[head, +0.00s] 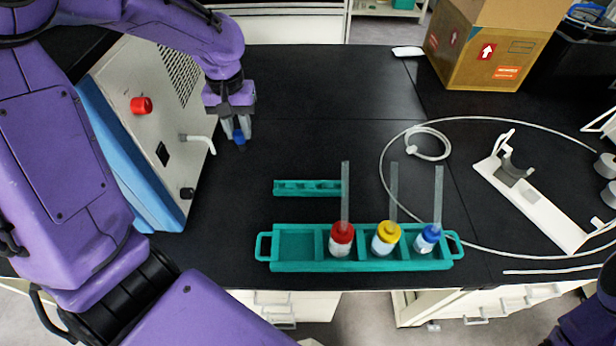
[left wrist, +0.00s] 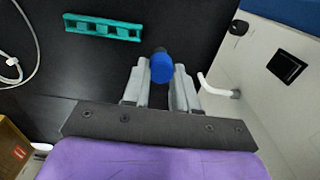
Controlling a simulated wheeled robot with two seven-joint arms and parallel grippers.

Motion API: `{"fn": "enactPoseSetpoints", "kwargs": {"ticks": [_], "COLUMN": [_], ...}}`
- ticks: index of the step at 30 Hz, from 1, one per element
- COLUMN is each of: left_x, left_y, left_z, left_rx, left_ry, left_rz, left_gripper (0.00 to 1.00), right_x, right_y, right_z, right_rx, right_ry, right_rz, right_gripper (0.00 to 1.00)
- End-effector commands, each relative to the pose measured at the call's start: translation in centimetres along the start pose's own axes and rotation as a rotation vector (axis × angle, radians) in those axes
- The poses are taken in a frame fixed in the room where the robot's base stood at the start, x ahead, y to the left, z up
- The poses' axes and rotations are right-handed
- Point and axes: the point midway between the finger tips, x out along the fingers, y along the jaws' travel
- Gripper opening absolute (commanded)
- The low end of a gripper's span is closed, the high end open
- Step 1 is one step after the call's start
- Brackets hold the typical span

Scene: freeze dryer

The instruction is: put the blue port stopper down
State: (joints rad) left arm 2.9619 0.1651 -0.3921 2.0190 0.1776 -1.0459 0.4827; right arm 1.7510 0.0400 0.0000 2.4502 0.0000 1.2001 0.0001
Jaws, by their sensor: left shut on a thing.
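My left gripper (head: 235,128) is shut on the blue port stopper (head: 239,137), which it holds at its fingertips over the black bench, to the right of the freeze dryer. The stopper also shows in the left wrist view (left wrist: 162,68) between the two grey fingers (left wrist: 161,85). A small teal rack (head: 308,188) lies on the bench, nearer the front and to the right of the gripper; it also shows in the left wrist view (left wrist: 103,27). It looks empty. My right gripper is out of view; only part of my right arm shows at the lower right corner.
The freeze dryer (head: 150,100) has a red knob (head: 141,105) and a white bent port tube (head: 200,139) close to the gripper. A teal tray (head: 290,266) holds red, yellow and blue capped bottles. A white stand (head: 545,205), tubing and a cardboard box (head: 490,50) are right.

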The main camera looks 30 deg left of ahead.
Motion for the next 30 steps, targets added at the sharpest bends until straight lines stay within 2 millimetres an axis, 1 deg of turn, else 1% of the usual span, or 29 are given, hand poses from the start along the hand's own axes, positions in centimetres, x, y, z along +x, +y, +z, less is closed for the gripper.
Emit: {"fn": "enactPoseSetpoints", "kwargs": {"ticks": [1, 8, 17, 20, 22, 23, 26, 27, 30], "left_x": [1.2, 3.7, 8.9, 10.1, 10.5, 10.7, 12.0, 11.7, 12.9], "left_y": [-0.1, 0.0, 0.1, 0.1, 0.3, 0.6, 2.6, 3.6, 6.4], "left_z": [0.1, 0.0, 0.0, 0.0, -0.1, -0.2, -0.9, -1.3, -2.3], "left_rx": [-0.002, 0.0, 0.003, 0.003, 0.005, 0.006, 0.009, 0.008, 0.008], "left_ry": [-0.001, -0.001, -0.001, -0.001, -0.001, -0.001, -0.002, -0.004, -0.005], "left_rz": [-0.001, -0.001, -0.001, -0.001, -0.001, -0.001, 0.002, -0.003, -0.004], "left_gripper": [0.0, 0.0, 0.0, 0.0, 0.0, 0.0, 0.0, 0.0, 0.0], "right_x": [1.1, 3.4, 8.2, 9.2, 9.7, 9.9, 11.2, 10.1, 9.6], "right_y": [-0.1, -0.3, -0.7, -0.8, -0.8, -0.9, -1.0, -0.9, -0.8], "right_z": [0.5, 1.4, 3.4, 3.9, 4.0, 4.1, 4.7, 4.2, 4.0], "right_rx": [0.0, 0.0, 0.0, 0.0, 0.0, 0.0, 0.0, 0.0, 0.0], "right_ry": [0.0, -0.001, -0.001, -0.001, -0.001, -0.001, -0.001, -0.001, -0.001], "right_rz": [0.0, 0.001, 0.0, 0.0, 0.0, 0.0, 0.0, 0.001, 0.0], "right_gripper": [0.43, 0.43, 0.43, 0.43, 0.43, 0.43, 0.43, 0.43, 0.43]}}
